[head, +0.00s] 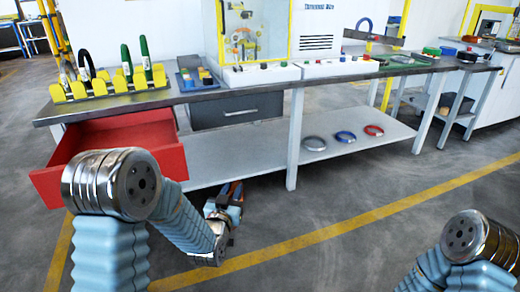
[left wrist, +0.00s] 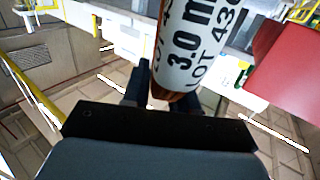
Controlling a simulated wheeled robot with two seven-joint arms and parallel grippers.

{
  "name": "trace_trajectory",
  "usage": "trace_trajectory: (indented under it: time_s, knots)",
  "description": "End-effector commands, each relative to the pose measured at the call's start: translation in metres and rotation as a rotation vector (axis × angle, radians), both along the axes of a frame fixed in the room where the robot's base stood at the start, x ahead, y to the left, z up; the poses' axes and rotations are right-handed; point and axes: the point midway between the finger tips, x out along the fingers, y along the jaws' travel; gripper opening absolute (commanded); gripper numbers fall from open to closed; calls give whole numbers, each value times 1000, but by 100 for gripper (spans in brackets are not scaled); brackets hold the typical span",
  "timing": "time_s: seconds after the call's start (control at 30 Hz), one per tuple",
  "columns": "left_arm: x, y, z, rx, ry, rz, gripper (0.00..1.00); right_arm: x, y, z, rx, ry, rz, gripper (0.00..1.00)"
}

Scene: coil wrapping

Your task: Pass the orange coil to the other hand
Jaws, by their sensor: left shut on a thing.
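My left gripper (head: 231,197) hangs low in front of the workbench, below the lower shelf's front edge, in the head view. It is shut on the orange coil, which shows only as a small orange piece (head: 224,189) beside the fingers. In the left wrist view the coil (left wrist: 188,50) stands up between the dark fingers (left wrist: 165,88). A white label with black print covers most of its visible part, with orange-brown at its edge. The rest of the coil is out of frame. My right arm shows at the lower right of the head view; its gripper is out of sight.
The workbench (head: 270,97) carries a yellow rack (head: 108,86) with green and black coils. A red drawer (head: 110,150) stands open at left. Grey, blue and red rings (head: 345,136) lie on the lower shelf (head: 245,158). The floor in front is clear.

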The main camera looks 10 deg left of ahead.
Motion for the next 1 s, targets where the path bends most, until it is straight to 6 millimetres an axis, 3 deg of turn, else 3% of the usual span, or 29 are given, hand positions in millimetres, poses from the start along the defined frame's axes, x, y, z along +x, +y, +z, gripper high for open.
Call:
trace_trajectory:
  time_s: [0.17, 0.6, 0.77, 0.87, 1.0]
  knots:
    - [-9, -25, -7, 0, 0, -100, 0, 0, 0, 0, 0, 0, 0, 43]
    - [-49, -141, -41, -2, 0, -563, 0, 0, 0, 0, 0, 0, 0, 43]
    - [-57, -164, -47, -2, -1, -655, 0, 0, 0, 0, 0, 0, 0, 43]
    - [-60, -171, -50, -1, 2, -682, 0, 3, 0, 1, 1, -14, 8, 58]
    - [-61, -173, -50, -1, 0, -694, 0, 35, 0, 17, 10, -158, 92, 58]
